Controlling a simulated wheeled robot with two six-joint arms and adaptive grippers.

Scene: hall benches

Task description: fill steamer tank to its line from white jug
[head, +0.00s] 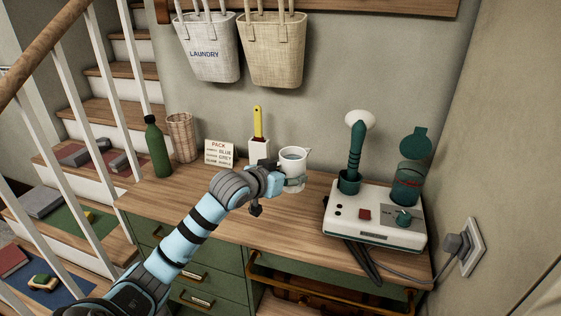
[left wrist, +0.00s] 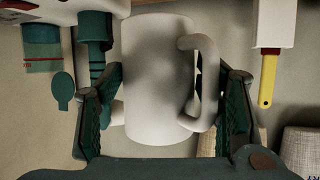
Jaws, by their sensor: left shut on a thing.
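The white jug (head: 292,164) is upright above or on the wooden bench top, left of the steamer; whether its base touches the wood is unclear. My left gripper (head: 285,181) is shut around the jug's body. In the left wrist view, which is upside down, the jug (left wrist: 155,80) sits between the two dark green fingers (left wrist: 165,100), its handle near the right finger. The steamer (head: 375,222) has a clear greenish tank (head: 408,184) with a red line, and its round green lid (head: 416,143) stands open. The water level is not readable. My right gripper is not in view.
A steamer head (head: 357,140) stands in a green holder at the steamer's left. Behind the jug are a white holder with a yellow-handled tool (head: 258,125), a small sign (head: 219,153), a wicker cup (head: 182,138) and a green bottle (head: 157,150). A cable runs to the wall plug (head: 457,245).

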